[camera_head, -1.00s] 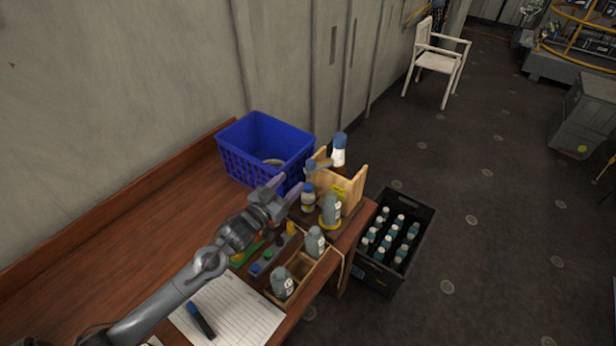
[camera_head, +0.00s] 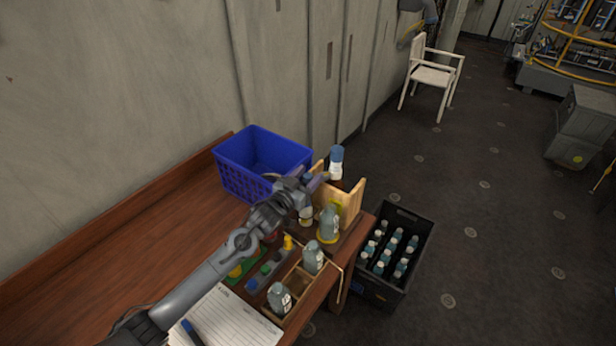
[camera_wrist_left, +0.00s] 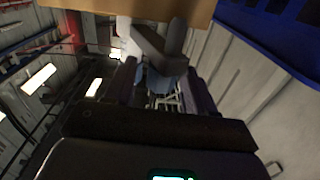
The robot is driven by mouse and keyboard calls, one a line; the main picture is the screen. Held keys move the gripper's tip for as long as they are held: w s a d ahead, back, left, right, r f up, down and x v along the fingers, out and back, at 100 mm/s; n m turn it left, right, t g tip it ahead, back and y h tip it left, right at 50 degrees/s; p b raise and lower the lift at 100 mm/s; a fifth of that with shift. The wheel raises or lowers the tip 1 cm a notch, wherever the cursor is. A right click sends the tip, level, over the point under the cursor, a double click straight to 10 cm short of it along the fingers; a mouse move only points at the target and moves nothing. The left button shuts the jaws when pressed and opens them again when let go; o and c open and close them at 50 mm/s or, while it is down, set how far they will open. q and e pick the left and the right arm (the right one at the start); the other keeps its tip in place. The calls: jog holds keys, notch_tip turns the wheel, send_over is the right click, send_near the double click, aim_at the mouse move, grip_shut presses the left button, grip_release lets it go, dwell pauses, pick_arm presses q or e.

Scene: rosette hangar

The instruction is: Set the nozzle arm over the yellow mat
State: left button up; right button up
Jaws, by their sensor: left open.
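A wooden dispenser stand (camera_head: 349,203) with a blue-and-white bottle (camera_head: 336,163) on top stands at the table's right end. The yellow mat (camera_head: 327,239) shows as a rim under a grey bottle (camera_head: 328,222) at the stand's foot. My left gripper (camera_head: 311,182) is open at the stand's left side and hides most of the nozzle arm there. In the left wrist view, a grey piece that looks like the nozzle arm (camera_wrist_left: 157,42) lies just ahead of the open fingers (camera_wrist_left: 165,88). I cannot tell whether they touch it. My right gripper is out of view.
A blue basket (camera_head: 240,182) stands behind my left arm. A wooden tray (camera_head: 297,289) with grey bottles lies in front of the stand. A black crate (camera_head: 408,222) of bottles is right of the table. Paper (camera_head: 228,318) lies at the front.

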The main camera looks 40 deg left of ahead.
pick_arm(q)
jog(key=shift+w, duration=0.1)
grip_shut()
dwell(0.4)
